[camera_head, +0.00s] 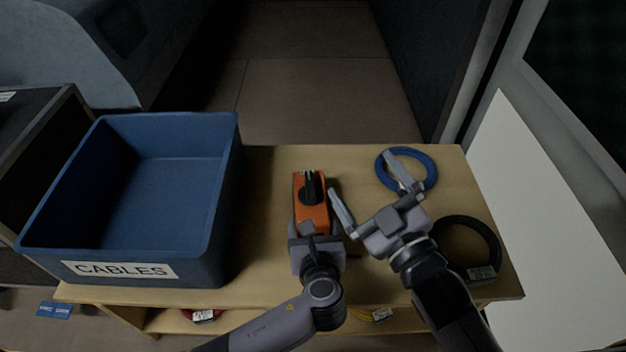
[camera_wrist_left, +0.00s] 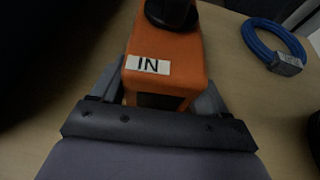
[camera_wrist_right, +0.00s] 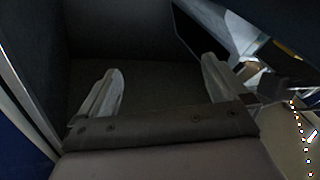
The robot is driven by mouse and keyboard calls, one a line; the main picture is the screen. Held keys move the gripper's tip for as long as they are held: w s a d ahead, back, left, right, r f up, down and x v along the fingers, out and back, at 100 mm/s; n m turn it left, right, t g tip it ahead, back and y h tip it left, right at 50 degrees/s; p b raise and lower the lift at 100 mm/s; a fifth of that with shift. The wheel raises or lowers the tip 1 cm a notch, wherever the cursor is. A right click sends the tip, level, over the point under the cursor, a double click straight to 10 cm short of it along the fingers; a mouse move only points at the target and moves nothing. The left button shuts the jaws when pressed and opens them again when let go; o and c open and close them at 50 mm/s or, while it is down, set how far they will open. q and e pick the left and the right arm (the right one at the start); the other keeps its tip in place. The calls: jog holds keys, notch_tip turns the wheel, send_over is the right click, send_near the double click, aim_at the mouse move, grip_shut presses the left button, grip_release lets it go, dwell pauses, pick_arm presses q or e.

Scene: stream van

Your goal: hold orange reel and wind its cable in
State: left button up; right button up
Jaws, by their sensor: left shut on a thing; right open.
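The orange reel (camera_head: 312,211) lies on the wooden table, with a black knob (camera_head: 311,187) on its top. In the left wrist view the reel (camera_wrist_left: 170,58) has a white label reading "IN". My left gripper (camera_head: 312,225) is shut on the near end of the reel, with fingers on both sides of it. My right gripper (camera_head: 372,188) is open and empty, right of the reel and apart from it. Its open fingers also show in the right wrist view (camera_wrist_right: 162,88). No cable of the reel can be made out.
A blue bin (camera_head: 215,225) labelled "CABLES" stands at the table's left. A blue cable coil (camera_head: 430,175) lies at the back right, partly behind my right gripper. A black coil (camera_head: 487,229) lies at the front right. Red and yellow coils show below the tabletop.

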jog(key=a+r+n+g+y, duration=0.95)
jog(key=a+n+y, duration=0.35)
jog(key=n, duration=1)
jog(key=n+g+h, duration=0.9)
jog(key=n+h, duration=0.7)
jog(key=n, duration=0.5)
send_near(311, 184)
jog(key=shift+t, duration=0.25)
jog(key=x, duration=0.9)
jog(key=shift+s+r, duration=0.1)
jog(key=shift+s, duration=0.1)
